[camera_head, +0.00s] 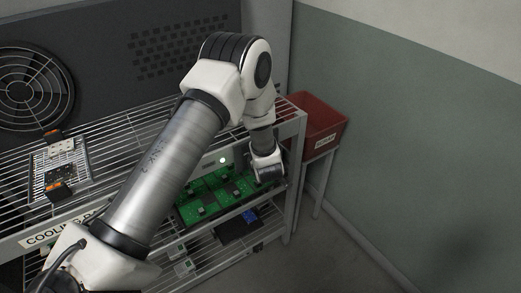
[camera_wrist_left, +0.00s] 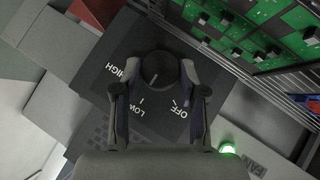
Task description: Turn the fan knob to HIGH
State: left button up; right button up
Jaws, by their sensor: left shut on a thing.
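The round black fan knob (camera_wrist_left: 158,70) sits on a dark dial plate (camera_wrist_left: 95,52) printed HIGH, LOW and OFF in the left wrist view. My left gripper (camera_wrist_left: 158,82) is shut on the knob, with one finger on each side. In the head view my left arm reaches over the wire rack and its wrist covers the knob. The fingers are hidden there. My right gripper is in neither view.
The wire rack (camera_head: 110,128) holds green circuit boards (camera_head: 212,193). A green lamp (camera_wrist_left: 228,149) glows near a FAN label. A red bin (camera_head: 318,118) stands at the rack's right end, and a big round fan (camera_head: 30,88) is at the back left. Floor at right is clear.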

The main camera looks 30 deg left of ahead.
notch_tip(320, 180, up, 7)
jog(key=p, duration=0.6)
pick_arm(q)
jog(key=shift+w+d+r+m+g+y+b, duration=0.1)
jog(key=shift+w+m+g+y+b, duration=0.15)
jog(key=shift+m+g+y+b, duration=0.9)
jog(key=shift+w+d+f+m+g+y+b, duration=0.2)
jog(key=shift+m+g+b, duration=0.45)
jog(key=shift+g, duration=1.2)
jog(key=shift+w+a+r+m+g+y+b, duration=0.1)
jog(key=shift+w+r+m+g+y+b, duration=0.25)
jog(key=shift+m+g+b, duration=0.85)
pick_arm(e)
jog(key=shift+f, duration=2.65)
pick_arm(q)
jog(key=shift+f+n+g, duration=0.1)
jog(key=shift+n+g, duration=0.2)
jog(key=shift+n, duration=0.1)
jog(key=o, duration=1)
jog(key=shift+o, duration=0.7)
jog(key=shift+f, duration=0.1)
